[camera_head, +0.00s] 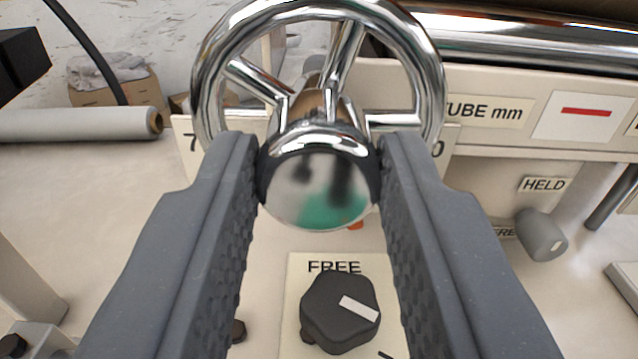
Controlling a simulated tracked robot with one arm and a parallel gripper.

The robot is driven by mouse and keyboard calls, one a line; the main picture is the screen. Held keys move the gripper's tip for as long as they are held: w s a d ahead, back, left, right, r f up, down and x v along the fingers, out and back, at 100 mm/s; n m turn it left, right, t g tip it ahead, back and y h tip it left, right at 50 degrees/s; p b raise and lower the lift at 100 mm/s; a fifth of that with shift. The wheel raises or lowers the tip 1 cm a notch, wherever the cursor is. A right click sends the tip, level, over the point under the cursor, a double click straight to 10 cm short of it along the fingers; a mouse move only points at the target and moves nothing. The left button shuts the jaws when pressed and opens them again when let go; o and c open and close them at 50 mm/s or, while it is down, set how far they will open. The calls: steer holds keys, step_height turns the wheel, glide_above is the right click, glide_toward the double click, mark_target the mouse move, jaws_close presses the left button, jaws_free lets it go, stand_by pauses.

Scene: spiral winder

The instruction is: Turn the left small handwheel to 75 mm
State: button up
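A chrome handwheel (425,62) with spokes and a round polished hub (318,192) fills the top middle of the view. My gripper (318,165) has one dark grey finger on each side of the hub, and both fingertips appear to touch its sides. The handwheel's scale plate (184,137) is behind it; a "7" shows at left and a "0" at right, with the middle hidden by the hub and fingers. An orange mark (355,226) peeks out just below the hub. The reading cannot be told.
Below the hub is a black knob (340,312) with a white pointer, beside a "FREE" label (334,266). A grey knob (541,235) by a "HELD" label (544,184) is at right. A long chrome roller (530,38) runs behind.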

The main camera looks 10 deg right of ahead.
steer(key=shift+f+m+b, duration=0.15)
steer(key=shift+m+b, duration=0.15)
steer(key=shift+b, duration=0.3)
steer(key=shift+f+m+b, duration=0.1)
steer(key=shift+m+b, duration=0.5)
steer(key=shift+b, duration=0.25)
steer(key=m+b, duration=0.6)
steer(key=b, duration=0.2)
steer(key=shift+d+f, duration=0.1)
steer(key=shift+d, duration=0.05)
steer(key=m+b, duration=0.4)
steer(key=b, duration=0.1)
steer(key=shift+f+m, duration=0.1)
steer(key=shift+m, duration=0.2)
steer(key=shift+d+m+b, duration=0.1)
steer(key=shift+m+b, duration=1.55)
steer(key=shift+m, duration=0.15)
steer(key=o, duration=1)
steer(key=shift+c, duration=0.2)
steer(key=shift+r, duration=0.2)
